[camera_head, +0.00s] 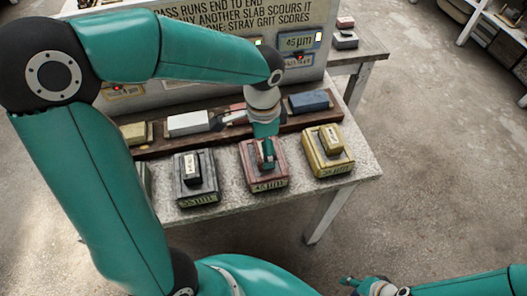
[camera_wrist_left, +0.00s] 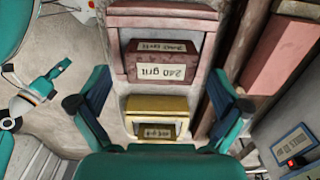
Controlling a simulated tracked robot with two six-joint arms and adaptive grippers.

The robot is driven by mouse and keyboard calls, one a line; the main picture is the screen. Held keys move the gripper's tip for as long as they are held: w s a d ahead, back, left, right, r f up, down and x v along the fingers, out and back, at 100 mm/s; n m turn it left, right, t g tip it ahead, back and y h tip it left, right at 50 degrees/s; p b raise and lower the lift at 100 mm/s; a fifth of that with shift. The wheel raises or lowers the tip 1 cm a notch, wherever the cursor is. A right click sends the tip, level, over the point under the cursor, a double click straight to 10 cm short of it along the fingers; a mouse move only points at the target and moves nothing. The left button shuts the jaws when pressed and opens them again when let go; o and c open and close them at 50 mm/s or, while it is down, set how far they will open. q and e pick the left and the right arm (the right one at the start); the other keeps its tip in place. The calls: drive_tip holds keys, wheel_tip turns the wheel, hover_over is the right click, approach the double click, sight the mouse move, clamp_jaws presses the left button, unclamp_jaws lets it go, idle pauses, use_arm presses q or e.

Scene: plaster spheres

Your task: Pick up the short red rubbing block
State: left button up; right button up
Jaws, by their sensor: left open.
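The short red rubbing block (camera_wrist_left: 160,62), with a "240 grit" label, sits on a red slab (camera_wrist_left: 163,12) in the upper middle of the left wrist view. In the head view, the red slab (camera_head: 277,182) stands on the table between the dark and yellow slabs. My left gripper (camera_head: 265,152) is over it and hides most of the block. In the left wrist view, its two fingers (camera_wrist_left: 160,108) are wide apart and nothing is held between them. My right gripper (camera_head: 370,287) is at the bottom edge, away from the table; its jaw opening is unclear.
A yellow slab (camera_head: 317,164) with a yellow block (camera_head: 331,139) is at right, and a dark slab (camera_head: 183,196) with a black block (camera_head: 193,168) at left. A wooden rail (camera_head: 160,151) behind holds white (camera_head: 188,123) and blue (camera_head: 309,102) blocks. A sign board (camera_head: 215,58) stands behind.

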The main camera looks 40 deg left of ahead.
use_arm(q)
wheel_tip(320, 180, down, 3)
drive_tip(key=shift+w+f, duration=0.1)
drive_tip(key=shift+c, duration=0.3)
drive_tip(key=c, duration=1.2)
drive_tip(key=shift+c, duration=0.2)
wheel_tip(320, 180, up, 20)
drive_tip(key=p, duration=0.1)
